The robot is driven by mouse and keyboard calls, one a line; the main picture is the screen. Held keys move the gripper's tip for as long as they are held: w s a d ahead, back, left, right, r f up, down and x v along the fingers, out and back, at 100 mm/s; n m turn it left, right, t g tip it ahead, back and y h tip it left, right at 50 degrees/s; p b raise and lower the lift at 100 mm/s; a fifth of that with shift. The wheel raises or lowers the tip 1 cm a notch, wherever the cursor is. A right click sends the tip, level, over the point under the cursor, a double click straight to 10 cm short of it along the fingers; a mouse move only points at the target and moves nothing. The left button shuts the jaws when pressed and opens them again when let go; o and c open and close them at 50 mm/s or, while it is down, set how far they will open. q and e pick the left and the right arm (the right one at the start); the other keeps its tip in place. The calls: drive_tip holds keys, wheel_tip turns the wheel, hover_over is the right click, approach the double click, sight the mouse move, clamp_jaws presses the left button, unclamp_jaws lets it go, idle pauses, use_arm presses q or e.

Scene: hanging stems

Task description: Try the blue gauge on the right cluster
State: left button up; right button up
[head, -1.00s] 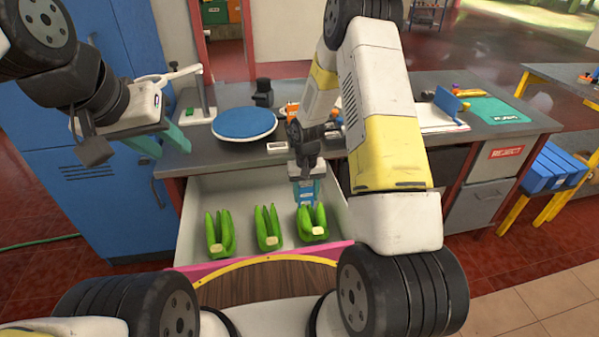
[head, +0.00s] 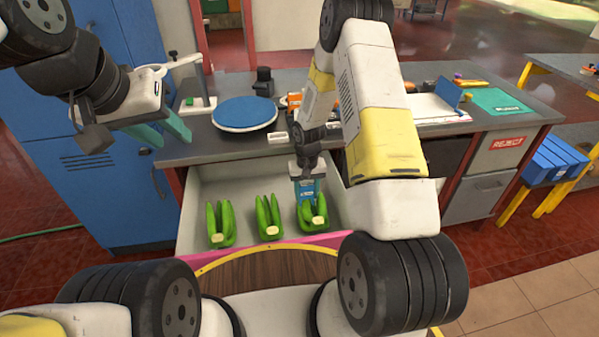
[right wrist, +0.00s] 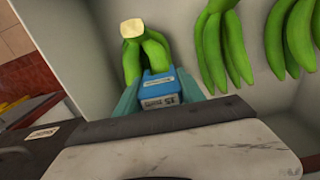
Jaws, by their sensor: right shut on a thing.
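Three green banana clusters lie in the open white drawer: the left cluster (head: 220,224), the middle cluster (head: 268,217) and the right cluster (head: 313,214). My right gripper (head: 307,196) is shut on the blue gauge (head: 306,186), at the back end of the right cluster. In the right wrist view the blue gauge (right wrist: 160,88) sits between the fingers, against the fingers of the right cluster (right wrist: 147,56); whether it fits around one cannot be told. My left gripper (head: 163,134) is open and empty in front of the blue cabinet.
The drawer's pink front edge (head: 330,238) is near my base. On the grey counter (head: 200,150) behind stand a blue round plate (head: 244,113), a black object (head: 264,82) and a green mat (head: 497,101). A REJECT bin (head: 507,143) is at the right.

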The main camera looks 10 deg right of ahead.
sight(306, 184)
drive_tip(key=shift+f, duration=1.45)
idle(1.1)
drive_tip(key=shift+a+r, duration=0.1)
drive_tip(key=shift+r, duration=0.05)
idle(0.4)
drive_tip(key=shift+f, duration=0.2)
idle(0.5)
drive_tip(key=shift+r, duration=0.15)
idle(0.4)
idle(0.7)
idle(0.5)
drive_tip(key=shift+f, duration=0.2)
idle(0.7)
drive_tip(key=shift+r, duration=4.3)
